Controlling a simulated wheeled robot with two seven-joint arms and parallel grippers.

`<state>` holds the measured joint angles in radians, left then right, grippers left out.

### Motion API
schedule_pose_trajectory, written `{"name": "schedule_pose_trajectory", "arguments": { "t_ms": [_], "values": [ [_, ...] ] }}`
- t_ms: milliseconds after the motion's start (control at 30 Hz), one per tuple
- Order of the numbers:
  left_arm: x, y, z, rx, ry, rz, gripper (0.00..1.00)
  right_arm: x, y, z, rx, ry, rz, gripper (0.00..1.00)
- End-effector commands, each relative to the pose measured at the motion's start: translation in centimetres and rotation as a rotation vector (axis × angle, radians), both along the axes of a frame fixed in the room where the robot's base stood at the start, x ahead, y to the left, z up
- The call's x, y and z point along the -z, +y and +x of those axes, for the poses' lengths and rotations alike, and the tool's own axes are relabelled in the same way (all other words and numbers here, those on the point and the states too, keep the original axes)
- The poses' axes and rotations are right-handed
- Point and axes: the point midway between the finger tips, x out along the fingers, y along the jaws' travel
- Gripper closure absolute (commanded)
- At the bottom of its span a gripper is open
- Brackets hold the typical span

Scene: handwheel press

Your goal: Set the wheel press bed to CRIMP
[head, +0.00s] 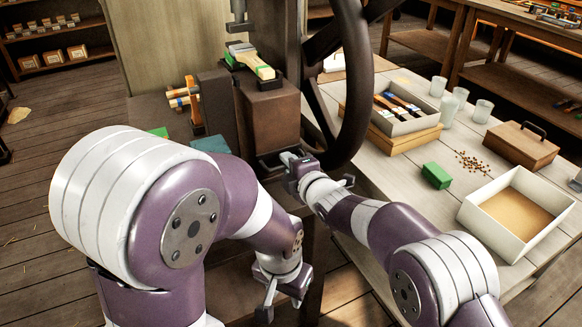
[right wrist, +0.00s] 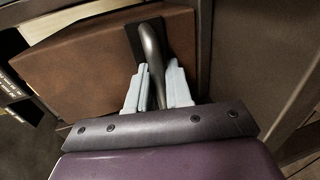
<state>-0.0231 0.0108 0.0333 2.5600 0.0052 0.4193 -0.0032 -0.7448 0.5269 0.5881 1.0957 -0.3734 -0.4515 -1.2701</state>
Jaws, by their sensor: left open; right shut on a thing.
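The press has a brown block-like bed (head: 272,118) under a metal ram (head: 238,12), with a large dark handwheel (head: 354,100) at its right. A wooden piece with a green part (head: 252,62) lies on top of the bed. My right gripper (head: 288,158) is at the bed's front. In the right wrist view its pale fingers (right wrist: 154,90) are shut on a dark curved metal handle (right wrist: 150,42) fixed to the brown bed. My left gripper (head: 284,292) is open and empty, low in front of the press. No CRIMP marking is readable.
Dark panels with pale labels (right wrist: 8,88) show at the left of the wrist view, unreadable. The right table holds a tool tray (head: 392,130), cups (head: 482,111), green block (head: 436,175) and white box (head: 480,220).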

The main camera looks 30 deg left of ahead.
Motion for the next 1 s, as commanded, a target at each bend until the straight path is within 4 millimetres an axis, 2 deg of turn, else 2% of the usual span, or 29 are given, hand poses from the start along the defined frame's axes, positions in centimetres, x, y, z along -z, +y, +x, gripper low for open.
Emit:
{"name": "schedule_pose_trajectory", "arguments": {
  "t_ms": [400, 433, 467, 800, 1000],
  "values": [
    [0.0, 0.0, 0.0, 0.000, 0.000, 0.000, 0.57, -0.3, 0.1, 0.1, 0.000, -0.004, 0.006, 1.00],
    [0.0, 0.0, 0.0, 0.000, 0.000, 0.000, 0.57, -0.3, 0.1, 0.1, 0.000, -0.004, 0.006, 0.71],
    [0.0, 0.0, 0.0, 0.000, 0.000, 0.000, 0.57, -0.3, 0.1, 0.1, 0.000, -0.004, 0.006, 0.65],
    [0.0, 0.0, 0.0, 0.000, 0.000, 0.000, 0.57, -0.3, -0.2, -0.1, 0.000, -0.002, 0.003, 0.65],
    [-0.2, 0.0, 0.0, 0.000, 0.000, 0.000, 0.57, -1.1, -2.7, -2.0, 0.001, -0.002, 0.004, 0.65]
  ]
}}
